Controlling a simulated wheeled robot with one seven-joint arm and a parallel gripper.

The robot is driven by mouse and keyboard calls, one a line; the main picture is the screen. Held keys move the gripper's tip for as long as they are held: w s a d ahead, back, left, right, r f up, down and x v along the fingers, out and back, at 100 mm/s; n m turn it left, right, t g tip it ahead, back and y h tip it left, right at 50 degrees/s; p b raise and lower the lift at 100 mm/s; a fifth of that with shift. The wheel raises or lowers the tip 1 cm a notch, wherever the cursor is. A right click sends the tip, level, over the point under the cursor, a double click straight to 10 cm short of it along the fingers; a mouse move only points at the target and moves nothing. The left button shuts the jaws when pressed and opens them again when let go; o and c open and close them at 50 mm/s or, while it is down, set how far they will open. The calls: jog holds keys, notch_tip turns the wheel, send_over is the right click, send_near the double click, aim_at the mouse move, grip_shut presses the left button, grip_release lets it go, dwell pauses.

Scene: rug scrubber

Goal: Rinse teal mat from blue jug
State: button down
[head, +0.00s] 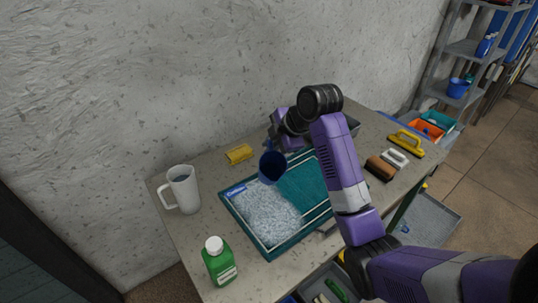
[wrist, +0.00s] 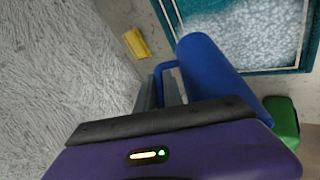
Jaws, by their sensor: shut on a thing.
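The teal mat (head: 307,187) lies in a teal-rimmed tray (head: 268,253) on the table. Its left part is covered in pale speckled foam (head: 265,212); its right part shows plain teal. The blue jug (head: 272,167) is held tilted above the tray's back middle, its mouth toward the head camera. In the wrist view the jug (wrist: 215,70) lies along my gripper (wrist: 170,90), which is shut on its handle. I cannot see any water leaving the jug. My arm hides part of the tray's right side.
A white jug (head: 182,190) stands left of the tray and a green bottle (head: 219,262) at the front left. A yellow sponge (head: 239,154) lies behind the tray. Brushes (head: 381,167) and a yellow-handled tool (head: 407,143) lie at the right. The wall is close behind.

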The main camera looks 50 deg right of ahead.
jog(key=b, duration=0.2)
jog(key=t+h+b, duration=0.2)
jog(key=b, duration=0.1)
jog(key=shift+s+a+f+n+b, duration=0.15)
jog(key=shift+s+a+n+b, duration=0.15)
jog(key=shift+n, duration=0.1)
jog(key=shift+s+r+t+h+b, duration=0.1)
jog(key=shift+r+t+h+b, duration=0.3)
jog(key=shift+t+b, duration=0.35)
jog(key=b, duration=0.2)
jog(key=shift+s+a+f+b, duration=0.2)
jog(key=shift+f+b, duration=0.1)
jog(key=shift+f, duration=0.05)
jog(key=shift+s+a+n+t+h+b, duration=0.1)
jog(key=shift+n+t+h+b, duration=0.25)
jog(key=shift+b, duration=0.35)
jog(key=shift+r, duration=0.1)
jog(key=shift+r, duration=0.15)
jog(key=shift+b, duration=0.3)
